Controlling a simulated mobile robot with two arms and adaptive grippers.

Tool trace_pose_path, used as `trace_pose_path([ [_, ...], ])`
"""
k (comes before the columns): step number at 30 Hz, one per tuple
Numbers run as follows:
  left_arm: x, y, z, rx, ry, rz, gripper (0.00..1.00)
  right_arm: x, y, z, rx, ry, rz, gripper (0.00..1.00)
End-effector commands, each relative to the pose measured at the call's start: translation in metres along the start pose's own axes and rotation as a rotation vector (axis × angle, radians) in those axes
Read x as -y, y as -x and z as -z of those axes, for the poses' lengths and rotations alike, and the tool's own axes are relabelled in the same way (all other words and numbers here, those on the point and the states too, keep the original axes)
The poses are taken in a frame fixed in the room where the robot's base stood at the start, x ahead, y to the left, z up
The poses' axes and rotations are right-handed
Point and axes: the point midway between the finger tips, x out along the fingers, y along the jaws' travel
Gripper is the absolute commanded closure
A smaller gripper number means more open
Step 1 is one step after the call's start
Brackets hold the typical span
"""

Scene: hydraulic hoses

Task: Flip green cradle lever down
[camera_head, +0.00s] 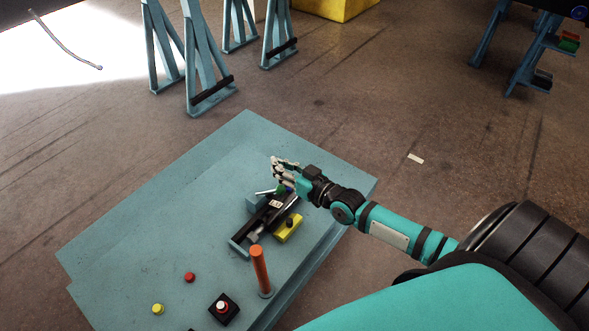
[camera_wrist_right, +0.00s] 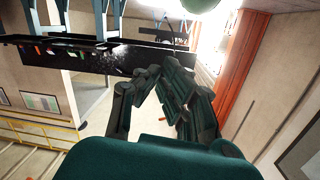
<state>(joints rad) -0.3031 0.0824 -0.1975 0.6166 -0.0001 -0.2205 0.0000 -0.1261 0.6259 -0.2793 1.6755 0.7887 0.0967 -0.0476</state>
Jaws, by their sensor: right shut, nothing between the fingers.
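The cradle (camera_head: 262,222) is a dark rail-like fixture on the blue table. A small green part (camera_head: 281,189), which looks like the green lever, shows at its far end, right by my right gripper and partly hidden by it. A thin pale rod (camera_head: 265,192) sticks out to the left beside it. Whether the lever is up or down cannot be told. My right gripper (camera_head: 276,165) is shut and empty, above the cradle's far end. Whether it touches the green part is unclear. In the right wrist view its fingers (camera_wrist_right: 160,72) come together against the background.
On the blue table (camera_head: 150,215), a yellow block (camera_head: 288,229) sits beside the cradle and an orange post (camera_head: 260,270) stands nearer. A red button (camera_head: 190,277), a yellow button (camera_head: 158,309) and a black button box (camera_head: 224,309) are at the front. The table's left part is clear.

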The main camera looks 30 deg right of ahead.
Motion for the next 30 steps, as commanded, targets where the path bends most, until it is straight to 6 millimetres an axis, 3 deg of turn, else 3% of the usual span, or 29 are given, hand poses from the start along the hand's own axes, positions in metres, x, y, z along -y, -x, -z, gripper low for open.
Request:
trace_pose_path([
  [1,-0.003,-0.002,0.001,-0.002,0.001,-0.003,1.0,-0.001,0.007,-0.017,0.014,-0.001,-0.002,1.0],
  [7,-0.005,-0.004,0.006,-0.01,0.0,-0.006,1.0,-0.001,0.014,-0.035,0.009,-0.001,-0.001,1.0],
  [25,-0.003,-0.011,0.006,-0.004,-0.002,-0.004,1.0,-0.002,0.014,-0.041,-0.004,-0.001,0.001,1.0],
  [30,0.001,-0.024,0.034,-0.028,0.003,0.002,1.0,-0.006,0.005,-0.047,-0.045,-0.002,0.006,1.0],
])
